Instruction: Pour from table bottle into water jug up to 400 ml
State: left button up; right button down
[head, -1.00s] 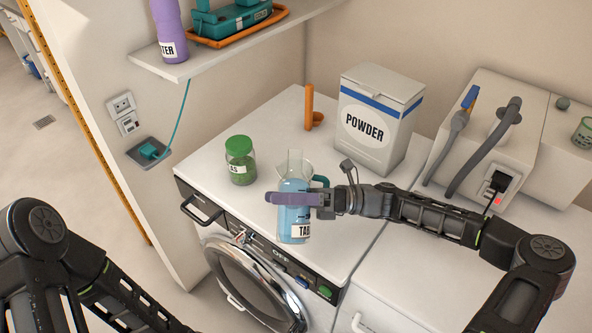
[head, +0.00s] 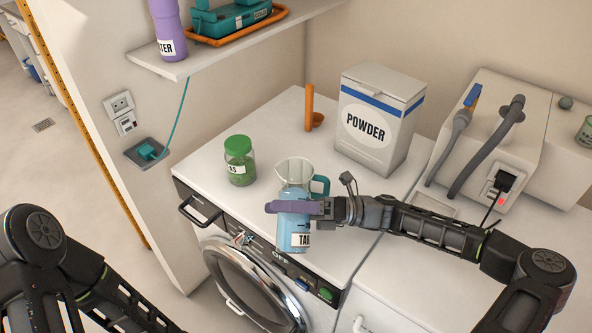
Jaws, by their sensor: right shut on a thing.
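The table bottle (head: 290,232), pale blue and see-through with a partly readable white label "TA…", is gripped by my right gripper (head: 293,207) and looks about upright. It is at the washing machine's front edge, and I cannot tell whether it touches the top. The clear water jug (head: 295,172) with a teal handle (head: 321,187) stands on the machine top behind the bottle. The bottle and gripper hide the jug's lower part, and I cannot read any level in it. My left arm shows at the lower left, with its gripper out of view.
A green-lidded jar (head: 240,160) stands left of the jug. A white POWDER box (head: 375,120) and an orange upright handle (head: 309,108) are behind. A shelf (head: 180,65) overhangs at the upper left. Grey hoses (head: 490,150) are at the right.

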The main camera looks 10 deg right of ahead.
aim_at(285, 195)
jog(key=shift+s+r+m+t, duration=0.25)
jog(key=shift+r+m+t, duration=0.05)
jog(key=shift+m, duration=0.8)
jog(key=shift+s+a+m+t, duration=0.1)
jog(key=shift+m+t, duration=0.3)
jog(key=shift+m, duration=0.6)
dwell(0.6)
jog(key=shift+r, duration=0.25)
jog(key=shift+w+r+m+t+p, duration=0.35)
jog(key=shift+m+p, duration=0.25)
jog(key=shift+p, duration=0.45)
jog(key=shift+w+r+m+t+p, duration=0.25)
jog(key=shift+m+p, duration=0.35)
jog(key=shift+p, duration=0.35)
jog(key=shift+r+m+t+p, duration=0.3)
jog(key=shift+r+m+p, duration=0.5)
jog(key=shift+p, duration=0.95)
dwell(1.3)
